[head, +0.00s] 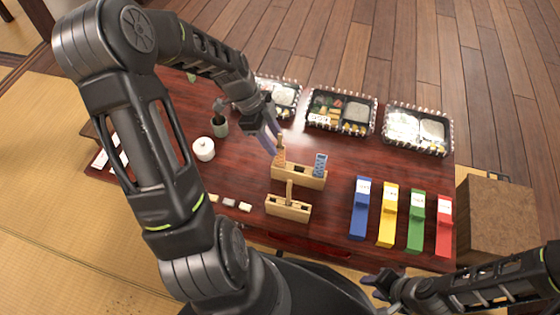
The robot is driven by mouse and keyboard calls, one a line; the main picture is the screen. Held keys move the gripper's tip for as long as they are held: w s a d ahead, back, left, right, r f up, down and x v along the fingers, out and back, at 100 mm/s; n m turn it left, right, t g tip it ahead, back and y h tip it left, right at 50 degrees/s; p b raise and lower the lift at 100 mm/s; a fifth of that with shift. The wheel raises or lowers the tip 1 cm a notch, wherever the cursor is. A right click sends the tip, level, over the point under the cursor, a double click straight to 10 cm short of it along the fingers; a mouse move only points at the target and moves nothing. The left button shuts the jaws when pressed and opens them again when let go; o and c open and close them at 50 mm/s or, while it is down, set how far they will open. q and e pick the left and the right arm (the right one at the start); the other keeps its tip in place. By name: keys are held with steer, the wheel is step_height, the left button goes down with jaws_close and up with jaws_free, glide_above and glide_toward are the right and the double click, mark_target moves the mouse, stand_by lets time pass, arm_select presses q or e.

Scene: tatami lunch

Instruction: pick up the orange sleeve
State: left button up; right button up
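The orange sleeve (281,157) stands upright in the left part of a light wooden rack (300,176) on the dark red table. A blue patterned sleeve (320,164) stands at the rack's right end. My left gripper (273,142) comes down from the upper left, its fingertips right beside the top of the orange sleeve. Its fingers look apart; I cannot tell whether they touch the sleeve. My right gripper (376,290) is low in the picture, off the table's front edge, and its finger gap is unclear.
A second wooden rack (288,208) with an upright piece stands in front. Blue (360,210), yellow (388,214), green (416,222) and red (444,226) holders stand at right. Lunch trays (340,112) line the back. A white pot (204,149) and plant pot (220,126) are left.

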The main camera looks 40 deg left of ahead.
mark_target(278, 147)
arm_select(q)
steer(key=b+x, duration=0.1)
steer(key=x, duration=0.4)
steer(key=shift+b, duration=0.35)
jaws_close()
stand_by(0.4)
stand_by(1.0)
